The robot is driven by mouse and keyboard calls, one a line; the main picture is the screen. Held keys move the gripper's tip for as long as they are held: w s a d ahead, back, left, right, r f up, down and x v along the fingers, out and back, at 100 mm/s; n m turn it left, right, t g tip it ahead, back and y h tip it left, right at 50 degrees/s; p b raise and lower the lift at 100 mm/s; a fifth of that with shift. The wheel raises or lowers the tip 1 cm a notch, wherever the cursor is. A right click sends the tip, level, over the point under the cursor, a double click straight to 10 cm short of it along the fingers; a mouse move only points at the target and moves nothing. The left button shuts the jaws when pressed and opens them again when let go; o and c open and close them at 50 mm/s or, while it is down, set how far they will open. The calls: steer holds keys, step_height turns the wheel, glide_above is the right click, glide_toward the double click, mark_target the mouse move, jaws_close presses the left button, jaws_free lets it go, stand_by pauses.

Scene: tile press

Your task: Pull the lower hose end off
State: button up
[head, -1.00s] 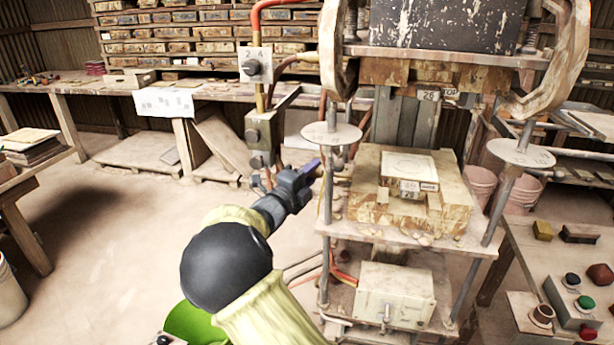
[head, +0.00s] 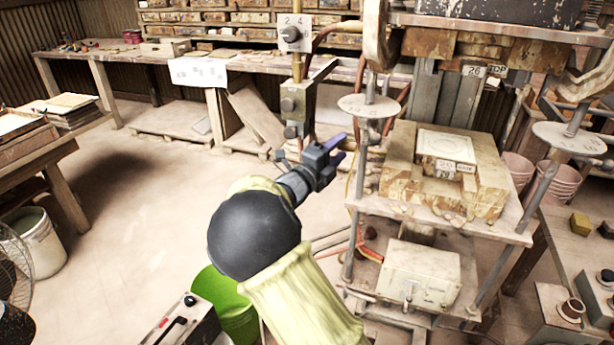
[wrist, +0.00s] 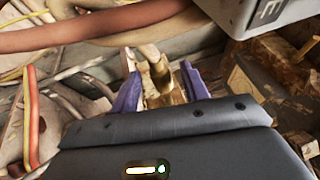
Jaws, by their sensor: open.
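My gripper (head: 340,149) is at the left side of the press (head: 440,222), close to its left post in the head view. In the wrist view its two purple fingers stand apart, one on each side of a brass-coloured fitting (wrist: 160,78) on a tan hose end (wrist: 150,52). Gaps show beside the fitting, so the jaws are open around it and not clamped. In the head view my gripper hides this fitting. A reddish-brown hose (wrist: 100,25) crosses above it in the wrist view.
A grey box (wrist: 255,12) is close at the upper right of the wrist view. Orange and red hoses (wrist: 32,120) hang at left. A valve column (head: 294,100) stands left of the press. A green bucket (head: 228,305) is below my arm. The floor at left is mostly clear.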

steer(key=b+v, duration=0.2)
steer(key=v, duration=1.3)
steer(key=shift+a, duration=0.1)
